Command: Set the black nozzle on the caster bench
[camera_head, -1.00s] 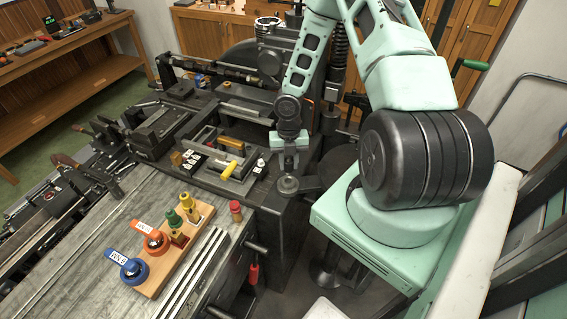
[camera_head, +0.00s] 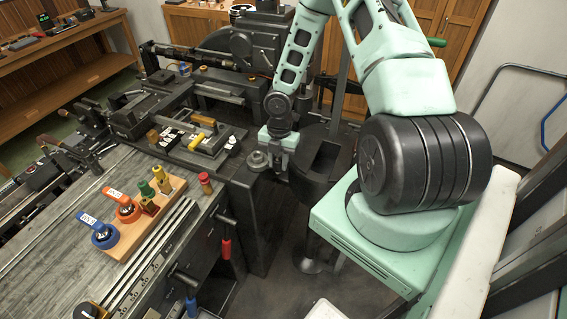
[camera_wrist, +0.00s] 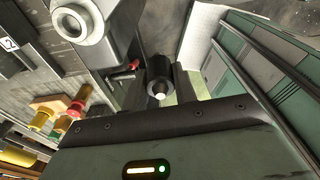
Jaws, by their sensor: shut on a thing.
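The black nozzle (camera_wrist: 159,76) shows in the wrist view as a short dark cylinder with a pale tip, just beyond the dark edge of my gripper. My gripper (camera_head: 283,170) is shut on it; in the head view the nozzle is too dark and small to make out. My gripper is just right of the dark machine's front corner, where a round grey fitting (camera_head: 258,160) stands; the fitting also shows in the wrist view (camera_wrist: 82,20). The grey-topped bench (camera_head: 60,235) is at lower left, apart from my gripper. I cannot tell which surface is the caster bench.
A wooden block (camera_head: 149,221) on the grey bench holds blue, orange, green and yellow items. A red-capped piece (camera_head: 205,182) stands near its end. A yellow-handled tool (camera_head: 197,142) lies on the dark machine (camera_head: 235,190). Open floor (camera_head: 285,270) lies between bench and my base.

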